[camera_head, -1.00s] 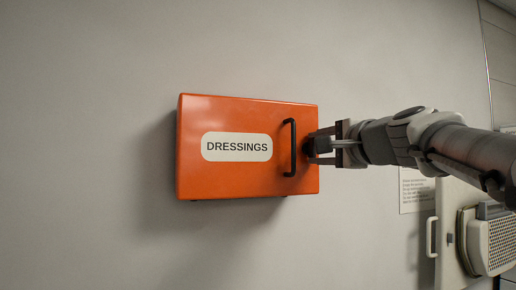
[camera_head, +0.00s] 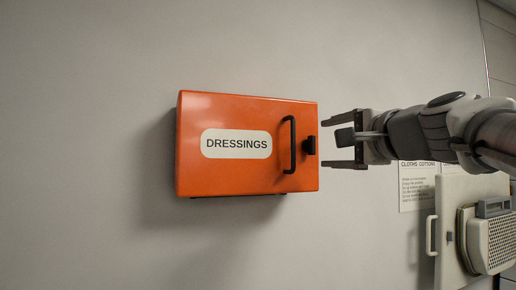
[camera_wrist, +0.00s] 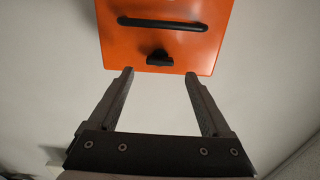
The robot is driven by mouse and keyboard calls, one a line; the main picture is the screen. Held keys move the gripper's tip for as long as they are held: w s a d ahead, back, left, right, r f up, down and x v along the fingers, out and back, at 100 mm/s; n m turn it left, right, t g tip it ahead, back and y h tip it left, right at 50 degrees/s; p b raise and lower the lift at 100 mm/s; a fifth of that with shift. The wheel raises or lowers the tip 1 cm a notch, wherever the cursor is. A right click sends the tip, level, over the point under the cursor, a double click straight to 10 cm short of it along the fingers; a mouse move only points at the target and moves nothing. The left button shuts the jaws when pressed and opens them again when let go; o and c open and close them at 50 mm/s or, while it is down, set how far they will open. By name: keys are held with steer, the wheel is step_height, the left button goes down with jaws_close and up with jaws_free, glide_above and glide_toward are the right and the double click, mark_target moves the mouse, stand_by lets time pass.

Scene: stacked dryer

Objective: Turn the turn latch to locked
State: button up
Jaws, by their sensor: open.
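The turn latch (camera_head: 310,145) is a small black knob on the right edge of the orange box's front, just right of the black bar handle (camera_head: 292,145). In the wrist view the latch (camera_wrist: 159,59) lies below the handle (camera_wrist: 161,23), between the lines of my fingers. The orange box (camera_head: 230,174) carries a label reading DRESSINGS. My gripper (camera_head: 325,144) is open and empty, to the right of the latch and apart from it. In the wrist view the open fingertips (camera_wrist: 159,72) point at the box's near edge, one on each side of the latch.
The box is mounted on a plain grey wall (camera_head: 90,100). A printed notice (camera_head: 415,187) and a pale appliance with a handle (camera_head: 470,235) are at lower right, below my arm. The wall left of and below the box is clear.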

steer(key=v, duration=1.2)
steer(key=shift+s+b, duration=0.3)
steer(key=shift+b, duration=0.1)
steer(key=shift+d, duration=0.1)
steer(key=s+a+f+n+g+h, duration=0.1)
steer(key=a+f+n+g, duration=0.25)
steer(key=f, duration=0.85)
steer(key=s+a+f+n+g+h, duration=0.1)
steer(key=a+f+n+g, duration=0.25)
steer(key=f, duration=0.85)
steer(key=s+f+n+g+h, duration=0.1)
steer(key=s+f+n+g, duration=0.1)
steer(key=f, duration=0.7)
steer(key=s+d+f+n+g+h, duration=0.1)
steer(key=s+f+n+g+h, duration=0.1)
steer(key=s+f+n, duration=0.3)
step_height(320, 180, down, 4)
steer(key=shift+s+f+n+g+h, duration=0.1)
steer(key=shift+s+n+g+h, duration=0.2)
steer(key=shift+s, duration=0.4)
